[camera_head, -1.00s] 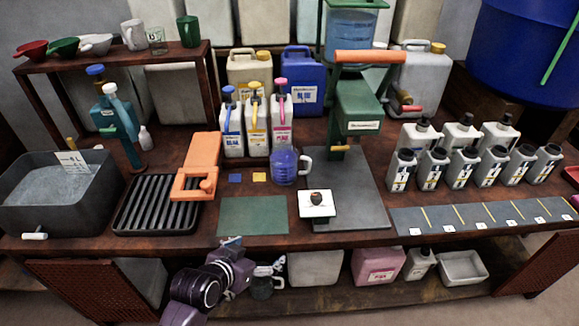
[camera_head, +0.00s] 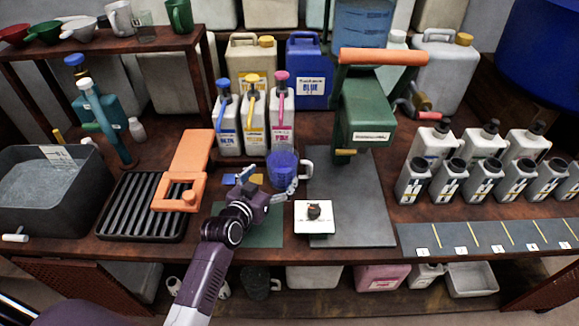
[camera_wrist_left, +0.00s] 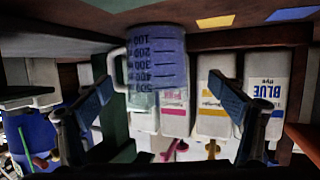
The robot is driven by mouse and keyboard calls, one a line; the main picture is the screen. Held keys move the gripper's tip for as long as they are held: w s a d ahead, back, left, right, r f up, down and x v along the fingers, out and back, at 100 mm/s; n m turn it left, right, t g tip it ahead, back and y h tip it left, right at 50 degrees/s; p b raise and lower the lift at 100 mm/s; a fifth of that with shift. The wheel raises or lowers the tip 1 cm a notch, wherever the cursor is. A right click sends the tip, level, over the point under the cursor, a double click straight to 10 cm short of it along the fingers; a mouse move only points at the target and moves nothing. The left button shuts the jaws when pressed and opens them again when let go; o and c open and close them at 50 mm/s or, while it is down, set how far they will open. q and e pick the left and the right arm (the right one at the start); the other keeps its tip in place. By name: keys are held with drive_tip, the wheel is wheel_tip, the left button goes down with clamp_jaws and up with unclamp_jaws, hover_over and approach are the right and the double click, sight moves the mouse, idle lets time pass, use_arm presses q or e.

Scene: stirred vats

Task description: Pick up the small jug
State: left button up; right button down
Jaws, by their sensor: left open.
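The small jug (camera_head: 283,166) is a clear measuring jug with blue contents and a pale handle on its right. It stands upright on the bench, in front of the pink-topped bottle. In the left wrist view the jug (camera_wrist_left: 157,60) appears upside down, with its scale and its handle at the left. My left gripper (camera_head: 266,187) is open just in front of the jug, above the green mat. In the left wrist view its two fingers (camera_wrist_left: 158,105) are spread, with the jug between them in the picture. I cannot tell whether they touch it. My right gripper is out of view.
Blue, yellow and pink pump bottles (camera_head: 254,122) stand close behind the jug. An orange tool (camera_head: 184,170) and a black rack (camera_head: 142,208) are to the left.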

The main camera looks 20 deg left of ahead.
sight(288, 159)
use_arm(q)
drive_tip(key=shift+x, duration=1)
drive_tip(key=x, duration=0.3)
drive_tip(key=shift+w+d+r, duration=0.2)
drive_tip(key=shift+d, duration=0.05)
drive_tip(key=shift+w+f, duration=0.25)
drive_tip(key=shift+w, duration=0.4)
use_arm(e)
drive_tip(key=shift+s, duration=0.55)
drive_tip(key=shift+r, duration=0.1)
use_arm(q)
drive_tip(key=shift+r, duration=0.1)
drive_tip(key=c, duration=1.5)
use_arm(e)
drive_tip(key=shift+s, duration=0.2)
